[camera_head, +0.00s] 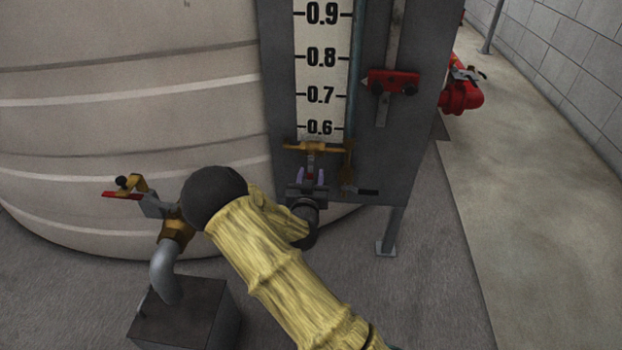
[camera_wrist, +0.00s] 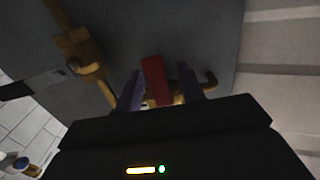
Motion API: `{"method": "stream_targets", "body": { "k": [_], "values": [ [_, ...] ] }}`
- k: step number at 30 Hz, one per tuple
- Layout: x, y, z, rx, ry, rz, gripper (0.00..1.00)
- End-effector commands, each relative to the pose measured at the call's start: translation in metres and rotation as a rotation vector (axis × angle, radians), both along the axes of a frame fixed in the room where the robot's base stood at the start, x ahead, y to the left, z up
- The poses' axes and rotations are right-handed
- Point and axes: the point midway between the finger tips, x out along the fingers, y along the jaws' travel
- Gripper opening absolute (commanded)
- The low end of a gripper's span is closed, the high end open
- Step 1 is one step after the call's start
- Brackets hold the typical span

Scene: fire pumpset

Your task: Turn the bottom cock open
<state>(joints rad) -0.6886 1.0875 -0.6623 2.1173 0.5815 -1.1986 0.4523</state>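The bottom cock (camera_head: 312,148) is a brass fitting at the lower end of the level gauge, just under the 0.6 mark. Its red handle (camera_wrist: 154,78) shows in the wrist view, with brass behind it. My gripper (camera_head: 308,178) is just below the cock in the head view. In the wrist view my gripper (camera_wrist: 160,88) has its two purple fingers apart, one on each side of the red handle. A narrow gap seems to show between the handle and the fingers. The handle is mostly hidden by my gripper in the head view.
A brass fitting with a grey lever (camera_wrist: 35,84) is left of the handle; its dark lever (camera_head: 361,191) shows right of my gripper. The grey gauge panel (camera_head: 385,165) stands before a pale tank (camera_head: 120,100). A red-handled valve (camera_head: 122,194) and pipe (camera_head: 164,268) are left.

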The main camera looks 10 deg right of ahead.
Motion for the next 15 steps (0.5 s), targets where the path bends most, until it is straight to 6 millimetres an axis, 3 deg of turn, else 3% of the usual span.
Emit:
{"method": "stream_targets", "body": {
  "k": [11, 15],
  "values": [
    [0.0091, -0.0028, 0.0006, -0.001, 0.0, 0.001, 0.39],
    [0.0089, -0.0028, 0.0005, -0.001, 0.0, 0.001, 0.16]
  ]
}}
